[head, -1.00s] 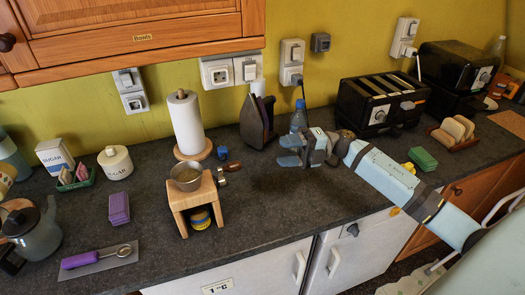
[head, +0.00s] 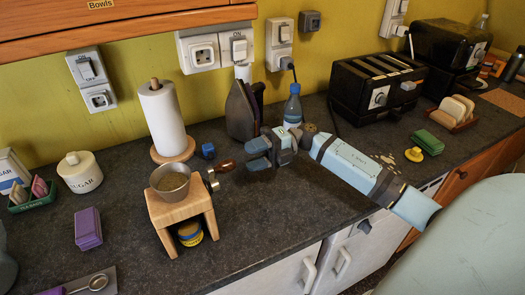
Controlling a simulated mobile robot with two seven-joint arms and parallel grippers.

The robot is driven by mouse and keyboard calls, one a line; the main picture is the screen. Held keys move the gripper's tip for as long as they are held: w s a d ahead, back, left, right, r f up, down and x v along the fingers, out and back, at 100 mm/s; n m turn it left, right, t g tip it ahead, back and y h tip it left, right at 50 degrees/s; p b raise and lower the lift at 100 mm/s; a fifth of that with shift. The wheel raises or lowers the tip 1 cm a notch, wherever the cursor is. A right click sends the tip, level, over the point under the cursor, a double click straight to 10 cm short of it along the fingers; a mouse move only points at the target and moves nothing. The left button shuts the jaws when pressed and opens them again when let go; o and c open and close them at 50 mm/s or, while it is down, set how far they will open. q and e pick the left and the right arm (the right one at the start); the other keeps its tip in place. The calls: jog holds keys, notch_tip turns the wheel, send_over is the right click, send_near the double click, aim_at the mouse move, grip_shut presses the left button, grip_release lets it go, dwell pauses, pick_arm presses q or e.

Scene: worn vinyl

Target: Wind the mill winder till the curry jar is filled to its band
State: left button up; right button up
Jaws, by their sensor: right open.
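The mill (head: 179,207) is a wooden stand with a metal bowl (head: 171,182) on top, holding brownish contents. Its winder (head: 212,181) is a metal crank on the right side with a brown wooden knob (head: 225,166). The curry jar (head: 189,234), yellow and blue, stands beneath the mill, partly hidden by its legs. I cannot make out its fill level or band. My right gripper (head: 252,155) is open and empty, just right of the knob, its fingers pointing left towards it, with a small gap between. My left gripper is not in view.
A paper towel roll (head: 163,118) and a small blue object (head: 208,151) stand behind the mill. A purple block (head: 88,229) lies to the left. The counter front right of the mill is clear.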

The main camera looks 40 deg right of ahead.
aim_at(234, 163)
jog(key=p+x, duration=0.1)
jog(key=x, duration=0.4)
jog(key=shift+a+r, duration=0.1)
jog(key=shift+a, duration=0.05)
jog(key=shift+w+a, duration=0.1)
jog(key=shift+a, duration=0.05)
dwell(0.6)
grip_shut()
